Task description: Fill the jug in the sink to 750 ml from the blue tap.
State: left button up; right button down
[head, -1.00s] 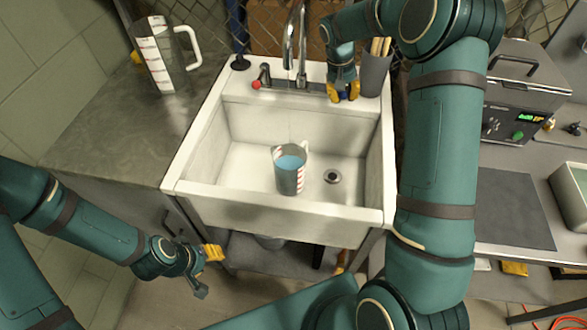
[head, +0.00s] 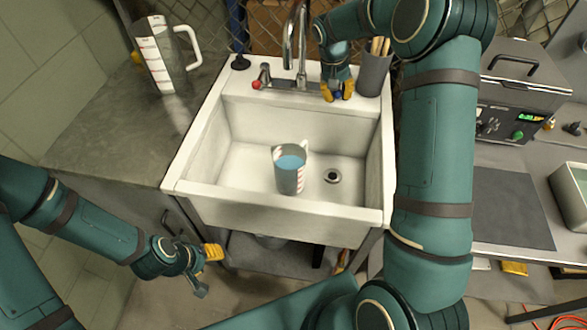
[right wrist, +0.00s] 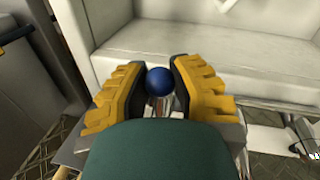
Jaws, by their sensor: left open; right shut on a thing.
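The jug (head: 289,175) stands upright in the sink (head: 240,142), with pale blue liquid inside near its top. Its red marks are too small to read. The tap spout (head: 289,45) reaches over the basin, and I see no stream falling from it. My right gripper (head: 338,95) is at the tap's right side, shut on the blue tap knob (right wrist: 160,81). The knob shows between its yellow fingers in the right wrist view. The red tap knob (head: 256,85) is at the left of the tap. My left gripper (head: 209,272) is open and empty, low in front of the sink.
A larger marked jug (head: 160,60) with a white handle stands on the left counter (head: 110,125). A grey holder (head: 373,75) with sticks stands at the sink's back right corner. The drain (head: 332,176) is right of the jug. A grey machine (head: 520,90) stands at right.

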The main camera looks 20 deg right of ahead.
jog(key=shift+w+a+r, duration=0.1)
jog(key=shift+w+a, duration=0.05)
jog(key=shift+a, duration=0.05)
jog(key=d, duration=0.1)
jog(key=s+d, duration=0.1)
jog(key=d, duration=0.2)
jog(key=shift+s+d, duration=0.1)
jog(key=shift+s, duration=0.15)
